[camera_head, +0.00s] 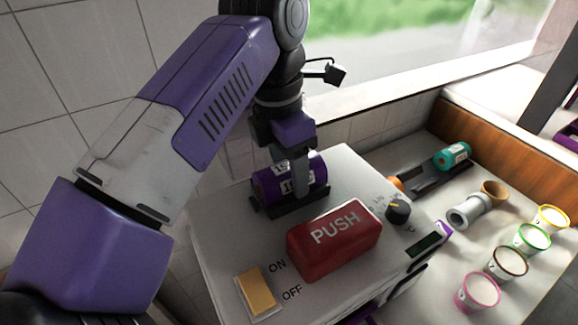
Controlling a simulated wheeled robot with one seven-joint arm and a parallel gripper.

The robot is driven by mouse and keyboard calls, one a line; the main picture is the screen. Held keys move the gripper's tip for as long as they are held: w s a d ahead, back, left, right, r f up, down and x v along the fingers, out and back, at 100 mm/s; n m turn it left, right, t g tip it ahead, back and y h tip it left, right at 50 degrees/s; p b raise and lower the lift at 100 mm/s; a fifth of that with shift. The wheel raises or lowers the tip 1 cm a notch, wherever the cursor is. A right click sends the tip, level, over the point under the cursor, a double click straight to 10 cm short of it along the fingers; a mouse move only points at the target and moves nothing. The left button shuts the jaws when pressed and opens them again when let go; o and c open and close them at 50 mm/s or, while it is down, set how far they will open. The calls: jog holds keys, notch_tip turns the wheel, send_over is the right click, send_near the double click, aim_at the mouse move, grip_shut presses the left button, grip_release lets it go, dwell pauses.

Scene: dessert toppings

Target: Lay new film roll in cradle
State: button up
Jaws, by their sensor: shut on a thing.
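A purple film roll (267,187) with a white label lies on its side in or just above a black cradle (291,207) on top of the white machine. I cannot tell whether it fully rests in the cradle. My gripper (301,178) points down from above and is shut on the purple roll. One finger shows across the near side of the roll; the other finger is hidden behind it.
A red PUSH button (335,240), a yellow ON/OFF switch (256,289) and a black knob (398,210) are on the machine. To the right are a teal roll (452,155) at a dark holder, a pale empty tube (470,211) and several cups (507,263).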

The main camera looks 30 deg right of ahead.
jog(key=o, duration=2.2)
jog(key=shift+r, duration=0.25)
jog(key=shift+r, duration=0.35)
jog(key=shift+r+p, duration=0.5)
jog(key=shift+r, duration=0.25)
